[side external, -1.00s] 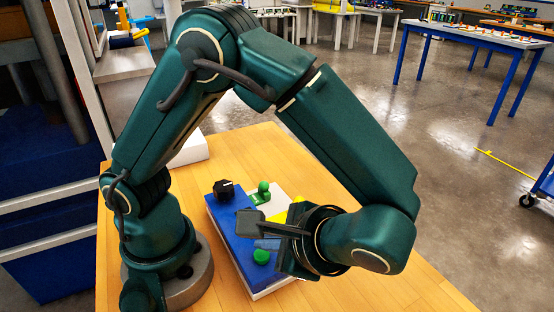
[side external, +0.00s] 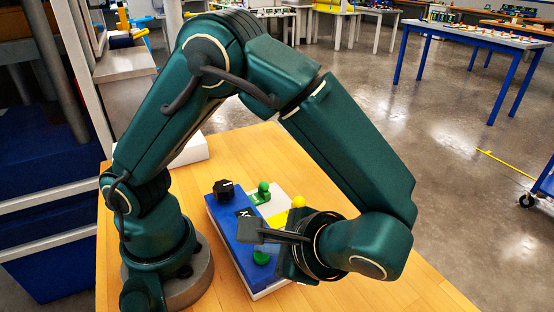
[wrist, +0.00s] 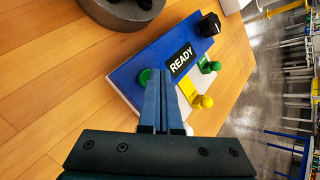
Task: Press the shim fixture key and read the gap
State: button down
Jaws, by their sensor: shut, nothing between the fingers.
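The fixture is a blue panel (side external: 222,214) on a white base, lying on the wooden table. A dark display (wrist: 181,61) on it reads READY in white in the wrist view. A green round button (wrist: 146,75) shows just left of my fingertips and also below them in the side view (side external: 261,258). My gripper (wrist: 157,73) is shut and empty, its fingers over the panel between the button and the display. I cannot tell whether the fingertips touch anything. The fingers hide part of the green button in the wrist view.
A black knob (side external: 223,190) stands at the panel's far end. A green peg (side external: 263,189) and a yellow peg (side external: 299,202) stand on green and yellow strips beside the panel. The wooden table (side external: 400,290) is clear at the front right.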

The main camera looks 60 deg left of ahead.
aim_at(268, 260)
jog(key=shift+f, duration=0.5)
dwell(0.5)
jog(key=shift+r, duration=0.95)
jog(key=shift+r, duration=2.5)
